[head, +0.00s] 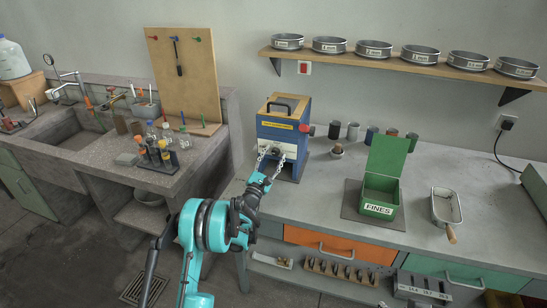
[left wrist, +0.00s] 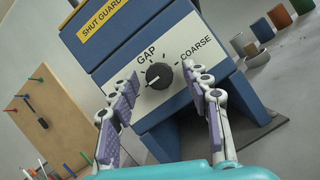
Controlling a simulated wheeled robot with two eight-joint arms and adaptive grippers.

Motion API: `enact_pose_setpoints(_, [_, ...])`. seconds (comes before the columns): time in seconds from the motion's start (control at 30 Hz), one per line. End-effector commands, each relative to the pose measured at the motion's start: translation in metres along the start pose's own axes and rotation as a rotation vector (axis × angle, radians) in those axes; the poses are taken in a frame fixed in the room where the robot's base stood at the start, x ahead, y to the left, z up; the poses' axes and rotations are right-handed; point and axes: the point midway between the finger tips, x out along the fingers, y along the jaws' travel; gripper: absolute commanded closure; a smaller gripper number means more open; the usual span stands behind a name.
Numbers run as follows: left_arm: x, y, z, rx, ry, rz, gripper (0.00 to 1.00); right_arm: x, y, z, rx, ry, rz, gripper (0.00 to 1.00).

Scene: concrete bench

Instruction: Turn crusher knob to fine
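The crusher (head: 268,130) is a blue box with a wooden top and black handle at the bench's left end. Its black knob (left wrist: 159,76) sits on a white panel marked GAP and COARSE. A light pointer mark on the knob appears to face lower left, away from COARSE. No FINE label is readable; the left finger covers that side of the panel. My left gripper (left wrist: 160,80) is open, with a finger on each side of the knob and visible gaps to it. In the head view the left gripper (head: 270,155) is at the crusher's front. My right gripper is not in view.
A red button (head: 307,129) sticks out of the crusher's right side. Several small cups (head: 353,131) stand behind it on the right. A green FINES box (head: 378,208) with raised lid and a metal scoop (head: 446,207) stand further right.

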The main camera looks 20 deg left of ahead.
Motion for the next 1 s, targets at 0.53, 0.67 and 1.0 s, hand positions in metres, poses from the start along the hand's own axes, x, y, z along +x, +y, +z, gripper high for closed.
enact_pose_setpoints(0.53, [-0.052, 0.001, -0.001, 0.001, 0.001, 0.001, 0.52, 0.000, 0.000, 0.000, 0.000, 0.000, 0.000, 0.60])
enact_pose_setpoints(0.67, [-0.080, 0.001, -0.001, 0.002, 0.000, 0.001, 0.52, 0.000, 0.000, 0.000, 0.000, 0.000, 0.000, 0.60])
enact_pose_setpoints(1.0, [-0.119, 0.000, 0.000, 0.000, 0.000, 0.000, 0.52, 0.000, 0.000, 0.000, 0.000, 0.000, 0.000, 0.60])
